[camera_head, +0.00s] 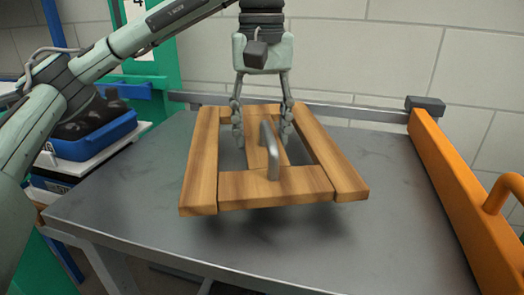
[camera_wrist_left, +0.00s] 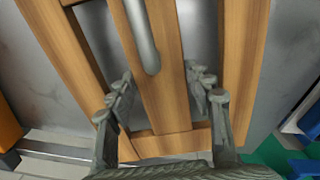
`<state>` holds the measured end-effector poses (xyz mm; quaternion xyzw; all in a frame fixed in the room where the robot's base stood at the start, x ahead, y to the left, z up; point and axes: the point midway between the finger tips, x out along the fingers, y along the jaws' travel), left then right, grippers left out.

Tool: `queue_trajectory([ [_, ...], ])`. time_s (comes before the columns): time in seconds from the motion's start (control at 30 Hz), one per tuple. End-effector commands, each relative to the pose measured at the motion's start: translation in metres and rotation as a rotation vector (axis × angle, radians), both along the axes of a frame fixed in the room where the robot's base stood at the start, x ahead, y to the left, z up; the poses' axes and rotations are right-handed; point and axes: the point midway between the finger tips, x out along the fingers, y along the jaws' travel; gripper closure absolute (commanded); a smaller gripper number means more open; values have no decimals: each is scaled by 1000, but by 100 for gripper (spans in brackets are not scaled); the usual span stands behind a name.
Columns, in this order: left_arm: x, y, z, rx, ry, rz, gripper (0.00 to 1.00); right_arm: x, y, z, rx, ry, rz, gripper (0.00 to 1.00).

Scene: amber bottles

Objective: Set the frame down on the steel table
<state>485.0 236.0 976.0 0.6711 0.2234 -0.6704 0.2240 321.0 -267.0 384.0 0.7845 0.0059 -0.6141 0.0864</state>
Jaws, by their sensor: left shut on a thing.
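The wooden frame (camera_head: 280,187) has two side bars, a front bar and a middle slat that carries an upright grey handle (camera_head: 271,155). My left gripper (camera_head: 262,133) comes down from above, with its fingers on either side of the middle slat, shut on it behind the handle. The wrist view shows the fingers (camera_wrist_left: 160,88) on both sides of the slat (camera_wrist_left: 165,100). The frame is roughly level above the steel table (camera_head: 415,235), with a dark shadow below its front edge; the exact gap is hard to tell. My right gripper is not in view.
An orange beam (camera_head: 445,190) runs along the table's right side. A grey rail (camera_head: 350,111) lies along the back by the block wall. A blue bin (camera_head: 95,140) with dark contents stands left of the table. The tabletop around the frame is clear.

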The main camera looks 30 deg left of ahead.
Motion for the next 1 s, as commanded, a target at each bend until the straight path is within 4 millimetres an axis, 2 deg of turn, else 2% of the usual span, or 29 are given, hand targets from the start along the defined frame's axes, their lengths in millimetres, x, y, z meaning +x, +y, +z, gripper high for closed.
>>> queue_trajectory([
  [0.3,1,0,-38,-1,-1,0,96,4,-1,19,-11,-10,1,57],
  [0.77,1,0,-42,0,-3,0,96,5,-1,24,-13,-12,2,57],
  [0.8,1,0,-43,0,-1,0,48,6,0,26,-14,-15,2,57],
  [0.97,1,0,-43,1,-1,0,28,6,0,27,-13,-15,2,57],
  [1.0,1,0,-43,0,-1,0,28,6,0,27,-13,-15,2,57],
])
